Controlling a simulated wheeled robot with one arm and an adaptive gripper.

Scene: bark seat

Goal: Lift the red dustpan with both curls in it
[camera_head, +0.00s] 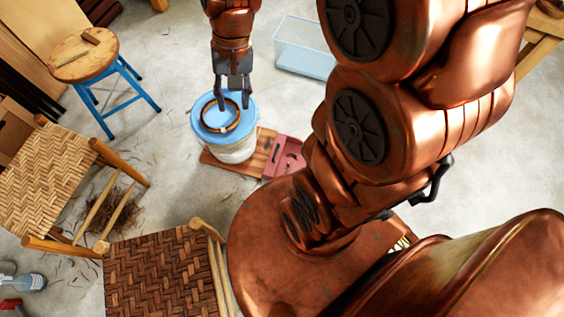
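A flat red piece with dark marks (285,157) lies on the floor against a wooden board, right of a white bucket. It may be the red dustpan, but I cannot tell for sure. Another small red thing (10,303) is cut off at the lower left edge. I cannot make out two curls; dark marks on the red piece are too small to identify. My gripper (235,104) points down over the bucket's blue lid, at the far edge of a brown ring. Its two fingers are apart, with nothing clearly between them.
A blue-legged stool (70,66), woven seats (40,180) (150,280), a clear bin (303,66) and a bottle (28,282) stand around. Dark scraps litter the left floor.

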